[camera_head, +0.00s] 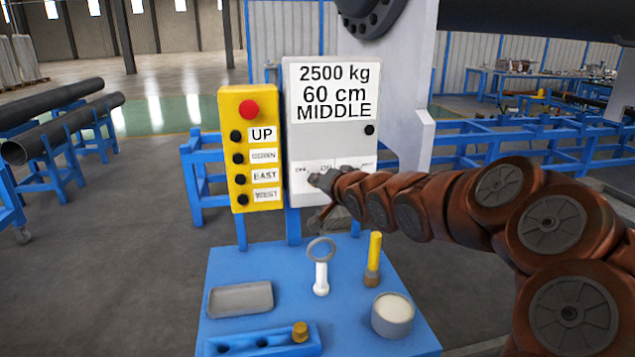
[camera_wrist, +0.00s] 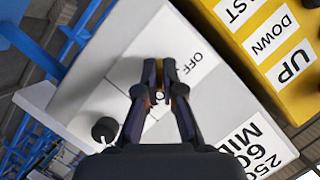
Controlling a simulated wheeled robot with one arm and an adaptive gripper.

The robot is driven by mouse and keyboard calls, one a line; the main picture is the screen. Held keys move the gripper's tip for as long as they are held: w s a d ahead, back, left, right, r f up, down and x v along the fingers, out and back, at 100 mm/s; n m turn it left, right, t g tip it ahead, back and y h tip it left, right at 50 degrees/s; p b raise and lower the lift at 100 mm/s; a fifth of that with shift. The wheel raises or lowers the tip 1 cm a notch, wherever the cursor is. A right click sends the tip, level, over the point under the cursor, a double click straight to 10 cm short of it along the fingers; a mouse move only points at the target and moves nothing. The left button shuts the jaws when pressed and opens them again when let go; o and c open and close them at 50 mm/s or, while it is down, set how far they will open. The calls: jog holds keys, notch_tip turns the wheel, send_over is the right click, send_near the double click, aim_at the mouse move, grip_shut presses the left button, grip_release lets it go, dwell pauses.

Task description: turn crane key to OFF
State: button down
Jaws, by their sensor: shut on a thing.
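The grey control box (camera_head: 345,145) has a white label strip low on its front, with OFF at its left end in the head view. My gripper (camera_head: 318,181) is at this strip, close to the OFF label (camera_head: 301,170). In the wrist view my gripper's dark fingers (camera_wrist: 160,72) are closed together over the strip, beside the large OFF label (camera_wrist: 189,66). Only a small brass-coloured bit of the crane key (camera_wrist: 181,89) shows at the fingers; the rest is hidden. I cannot tell which way the key points.
A yellow button panel (camera_head: 250,145) with a red button adjoins the box on the left. A black knob (camera_head: 369,130) is on the box's right side. Below, a blue table (camera_head: 345,335) holds a grey tray, a ring-topped piece, a yellow-handled tool and a round container.

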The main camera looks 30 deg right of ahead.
jog(key=shift+n+b, duration=0.3)
jog(key=shift+b, duration=0.1)
jog(key=shift+a+f+n+g+h+b, duration=0.15)
jog(key=shift+n+g+h+b, duration=0.15)
jog(key=shift+n+h+b, duration=0.35)
jog(key=n+g+h+b, duration=0.1)
jog(key=n+b, duration=0.1)
jog(key=b, duration=0.1)
jog(key=shift+n+b, duration=0.25)
jog(key=shift+b, duration=0.05)
jog(key=n+g+h+b, duration=0.1)
jog(key=n+h+b, duration=0.1)
jog(key=n+b, duration=0.1)
jog(key=shift+w+n+h+b, duration=0.1)
jog(key=shift+n+h+b, duration=0.15)
jog(key=shift+n+b, duration=0.2)
jog(key=n+h+b, duration=0.2)
jog(key=n+b, duration=0.1)
jog(key=n, duration=0.1)
jog(key=shift+a+h, duration=0.15)
jog(key=shift+h, duration=0.25)
jog(key=c, duration=1.3)
grip_release()
